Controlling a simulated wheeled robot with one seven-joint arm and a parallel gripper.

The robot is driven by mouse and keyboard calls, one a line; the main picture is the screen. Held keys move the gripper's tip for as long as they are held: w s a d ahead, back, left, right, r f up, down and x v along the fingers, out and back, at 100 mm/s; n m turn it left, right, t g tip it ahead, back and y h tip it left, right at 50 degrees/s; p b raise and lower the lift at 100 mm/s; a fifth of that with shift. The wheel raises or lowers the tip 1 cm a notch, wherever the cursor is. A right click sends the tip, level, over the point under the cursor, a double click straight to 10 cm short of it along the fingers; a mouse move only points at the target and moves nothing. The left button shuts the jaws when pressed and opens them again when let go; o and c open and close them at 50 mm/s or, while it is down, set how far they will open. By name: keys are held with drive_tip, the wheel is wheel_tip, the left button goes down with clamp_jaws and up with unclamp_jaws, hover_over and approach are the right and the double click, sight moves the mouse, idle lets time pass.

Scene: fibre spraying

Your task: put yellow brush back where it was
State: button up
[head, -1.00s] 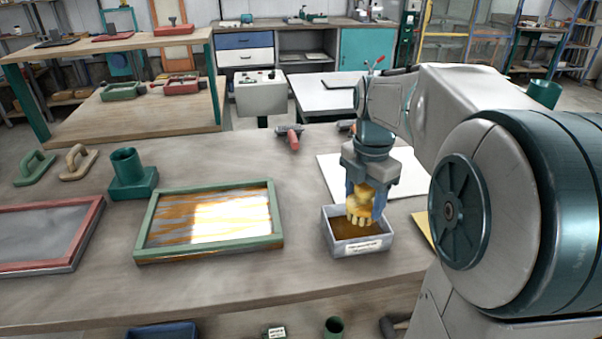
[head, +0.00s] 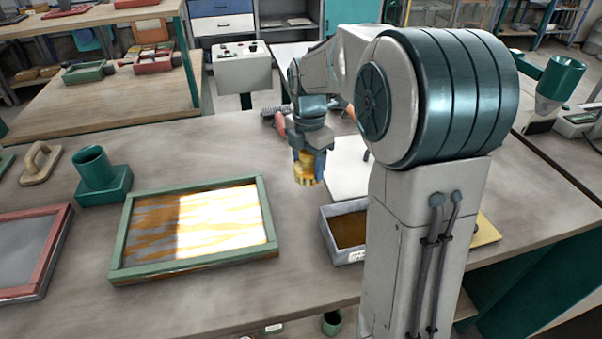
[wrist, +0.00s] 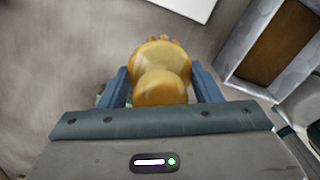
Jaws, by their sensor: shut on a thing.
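My gripper (head: 309,168) is shut on the yellow brush (head: 305,173), which hangs bristles down above the table. In the wrist view the yellow brush (wrist: 161,75) sits between the two blue fingers, its rounded top towards the camera. The grey tray of brown glue (head: 334,255) stands on the table to the right of and nearer than the brush, partly hidden by my arm. It also shows at the upper right of the wrist view (wrist: 232,48). The brush is clear of the tray.
A green-framed screen (head: 115,240) with brown streaks lies left of the tray. A green cup holder (head: 105,190), a tan-handled float (head: 40,165) and a red-framed screen (head: 45,260) are further left. A white board (head: 345,165) lies behind the tray. Bare table lies between screen and gripper.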

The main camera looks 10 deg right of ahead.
sight(301, 174)
drive_tip(key=shift+w+a+f, duration=0.55)
drive_tip(key=shift+w+a, duration=0.05)
drive_tip(key=shift+w, duration=0.15)
drive_tip(key=shift+w+f, duration=0.1)
drive_tip(key=shift+f, duration=1.95)
drive_tip(key=shift+f, duration=0.2)
drive_tip(key=o, duration=0.9)
drive_tip(key=shift+o, duration=0.2)
drive_tip(key=shift+r, duration=0.15)
